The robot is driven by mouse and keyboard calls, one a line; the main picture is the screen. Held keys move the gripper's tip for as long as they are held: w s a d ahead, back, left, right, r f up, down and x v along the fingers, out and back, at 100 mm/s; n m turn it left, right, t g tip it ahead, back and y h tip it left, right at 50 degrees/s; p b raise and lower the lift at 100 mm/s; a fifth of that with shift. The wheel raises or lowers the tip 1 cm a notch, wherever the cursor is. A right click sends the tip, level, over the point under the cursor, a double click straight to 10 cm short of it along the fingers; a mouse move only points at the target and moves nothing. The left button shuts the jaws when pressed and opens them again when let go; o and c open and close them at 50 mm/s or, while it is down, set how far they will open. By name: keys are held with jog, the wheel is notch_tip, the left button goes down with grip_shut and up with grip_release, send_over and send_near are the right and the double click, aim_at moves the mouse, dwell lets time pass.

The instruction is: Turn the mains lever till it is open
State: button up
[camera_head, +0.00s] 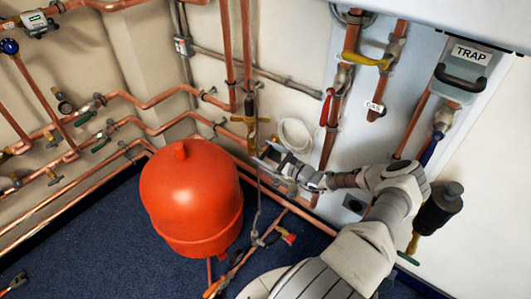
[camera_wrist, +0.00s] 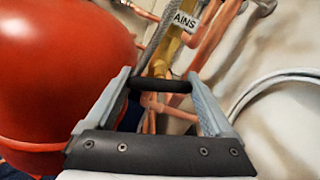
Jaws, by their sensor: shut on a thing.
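The mains valve is a brass body (camera_wrist: 168,55) on a copper pipe, with a white tag (camera_wrist: 184,20) whose visible letters read "AINS". Its lever is a black bar (camera_wrist: 160,85) lying crosswise in the wrist view. My gripper (camera_wrist: 158,78) is shut on this lever, one finger at each end of the bar. In the head view, my gripper (camera_head: 264,154) reaches in from the right to the brass valve (camera_head: 252,124), just right of the red vessel. The lever is hidden there behind my fingers.
A large red vessel (camera_head: 191,200) stands close on the left of my gripper. Copper pipes (camera_head: 150,103) run along the wall. A coiled white hose (camera_head: 295,136) hangs right of the valve. A yellow-handled valve (camera_head: 366,61) and red lever (camera_head: 327,106) are farther right.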

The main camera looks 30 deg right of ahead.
jog(key=n+p, duration=0.2)
jog(key=n, duration=0.2)
jog(key=shift+r, duration=0.1)
jog(key=n+p, duration=0.1)
jog(key=n, duration=0.2)
jog(key=shift+n+p, duration=0.35)
jog(key=shift+n, duration=0.05)
jog(key=n+p, duration=0.1)
jog(key=n, duration=0.2)
jog(key=shift+n+p, duration=0.6)
jog(key=shift+n, duration=1.2)
jog(key=o, duration=1.1)
